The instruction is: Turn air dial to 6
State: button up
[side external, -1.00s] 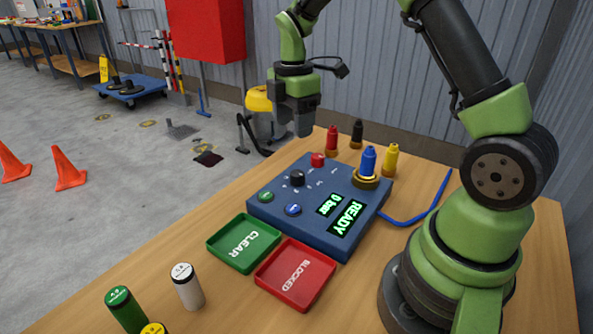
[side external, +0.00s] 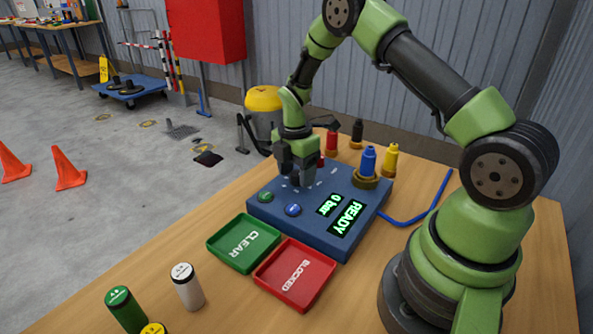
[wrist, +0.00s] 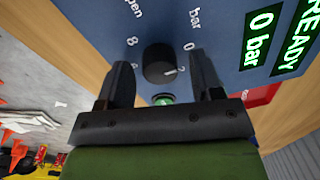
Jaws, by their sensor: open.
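The black air dial (wrist: 159,62) shows in the wrist view on the blue control box, with printed numbers and the word "bar" around it. My gripper (wrist: 163,72) is open, with one finger on each side of the dial; I cannot tell whether either finger touches it. In the side view my gripper (side external: 297,178) is low over the box (side external: 335,235) and hides the dial. The display (side external: 347,217) reads READY and 0 bar.
A green button (side external: 265,196) and a blue button (side external: 293,210) sit near the gripper. A red knob (side external: 321,160) is close behind it. The blue nozzle (side external: 368,160) stands on the box. Green CLEAR (side external: 215,250) and red BLOCKED (side external: 262,276) trays lie in front.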

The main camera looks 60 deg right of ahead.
jog(key=c, duration=0.9)
